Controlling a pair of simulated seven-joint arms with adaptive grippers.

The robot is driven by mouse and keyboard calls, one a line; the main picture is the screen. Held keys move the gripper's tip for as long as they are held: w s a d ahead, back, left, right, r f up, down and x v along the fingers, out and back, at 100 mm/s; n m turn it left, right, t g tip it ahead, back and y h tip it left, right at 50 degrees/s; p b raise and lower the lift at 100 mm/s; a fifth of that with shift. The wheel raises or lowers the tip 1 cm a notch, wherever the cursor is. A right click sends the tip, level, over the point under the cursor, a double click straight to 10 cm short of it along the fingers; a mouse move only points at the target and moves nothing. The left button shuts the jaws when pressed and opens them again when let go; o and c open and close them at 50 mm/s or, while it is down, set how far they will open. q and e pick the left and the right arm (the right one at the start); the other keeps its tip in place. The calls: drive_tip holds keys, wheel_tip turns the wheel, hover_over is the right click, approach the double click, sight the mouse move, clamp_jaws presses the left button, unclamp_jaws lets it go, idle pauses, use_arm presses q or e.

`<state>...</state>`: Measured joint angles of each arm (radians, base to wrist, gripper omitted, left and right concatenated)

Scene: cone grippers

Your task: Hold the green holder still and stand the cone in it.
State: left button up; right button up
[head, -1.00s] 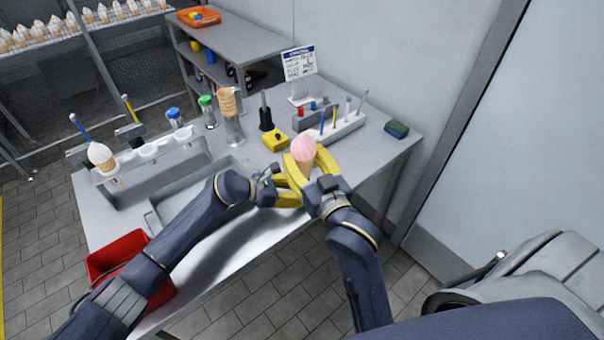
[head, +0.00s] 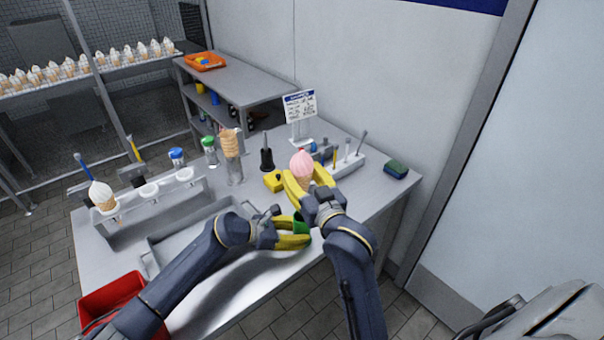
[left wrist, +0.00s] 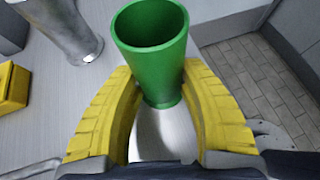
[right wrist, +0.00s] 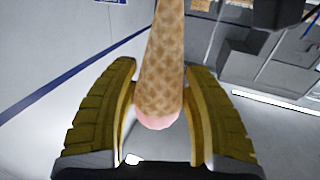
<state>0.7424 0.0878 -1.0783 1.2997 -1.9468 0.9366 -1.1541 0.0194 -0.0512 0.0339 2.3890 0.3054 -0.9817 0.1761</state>
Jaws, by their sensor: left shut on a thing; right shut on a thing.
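The green holder (head: 300,224) is a hollow cup, seen in the left wrist view (left wrist: 158,65) with its round mouth open and empty. My left gripper (head: 304,232) is shut on its lower part, low over the table's front edge. The cone (head: 302,166) has pink ice cream on top and waffle below. My right gripper (head: 306,184) is shut on it, above and apart from the holder. In the right wrist view the waffle (right wrist: 162,60) runs out of the top of the picture. In the head view, the yellow fingers hide the cone's lower part.
A steel rack (head: 150,200) with a white-topped cone stands at the left. A yellow block (head: 274,181), a black stand (head: 266,158) and a tool rack (head: 346,164) lie behind the grippers. A red bin (head: 112,300) is at the front left.

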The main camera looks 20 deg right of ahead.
use_arm(q)
drive_tip(key=shift+f, duration=0.1)
use_arm(e)
drive_tip(key=shift+f, duration=0.15)
drive_tip(key=shift+f, duration=3.65)
drive_tip(key=shift+f, duration=2.85)
drive_tip(key=o, duration=0.9)
drive_tip(key=shift+s, duration=0.15)
drive_tip(key=s, duration=1.1)
drive_tip(key=shift+s, duration=0.4)
use_arm(q)
drive_tip(key=o, duration=1.5)
